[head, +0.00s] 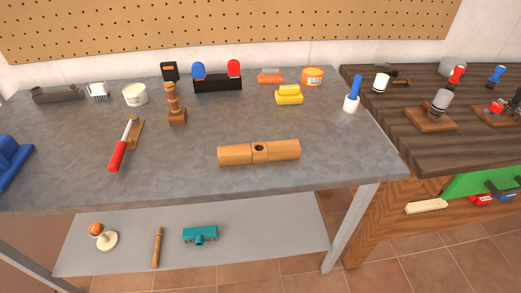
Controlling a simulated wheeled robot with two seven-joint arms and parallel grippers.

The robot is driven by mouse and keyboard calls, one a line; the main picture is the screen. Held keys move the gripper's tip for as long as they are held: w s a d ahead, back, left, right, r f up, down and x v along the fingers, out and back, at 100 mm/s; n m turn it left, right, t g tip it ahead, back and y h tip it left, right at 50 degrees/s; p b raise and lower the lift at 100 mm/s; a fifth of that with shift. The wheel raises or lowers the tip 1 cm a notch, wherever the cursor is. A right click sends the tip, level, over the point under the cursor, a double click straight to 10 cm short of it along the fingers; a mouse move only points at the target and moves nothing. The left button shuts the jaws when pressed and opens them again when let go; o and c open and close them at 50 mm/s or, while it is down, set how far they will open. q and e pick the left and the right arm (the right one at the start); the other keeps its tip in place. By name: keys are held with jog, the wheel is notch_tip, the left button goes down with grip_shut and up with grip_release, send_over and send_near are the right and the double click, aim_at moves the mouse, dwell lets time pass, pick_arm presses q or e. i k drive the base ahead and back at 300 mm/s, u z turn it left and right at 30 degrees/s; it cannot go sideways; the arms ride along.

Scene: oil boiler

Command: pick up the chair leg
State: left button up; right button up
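A turned wooden piece shaped like a chair leg (157,247) stands or lies on the lower shelf under the grey bench, pointing away from me. A second turned wooden piece (176,104) stands upright on a square base on the grey bench top. I cannot tell for certain which one is the chair leg. A long wooden block with a round hole (236,155) lies near the bench's front edge. Neither of my grippers is in view.
The grey bench (200,180) also holds a red-handled tool (117,157), a blue object (10,160) and a yellow block (289,96). The lower shelf (270,230) holds a teal brush-like head (200,235) and an orange-topped item (97,231). A dark wooden bench (385,130) adjoins at right.

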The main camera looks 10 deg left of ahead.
aim_at(259, 153)
jog(key=z, duration=1.65)
jog(key=i, duration=1.3)
jog(key=u, duration=2.75)
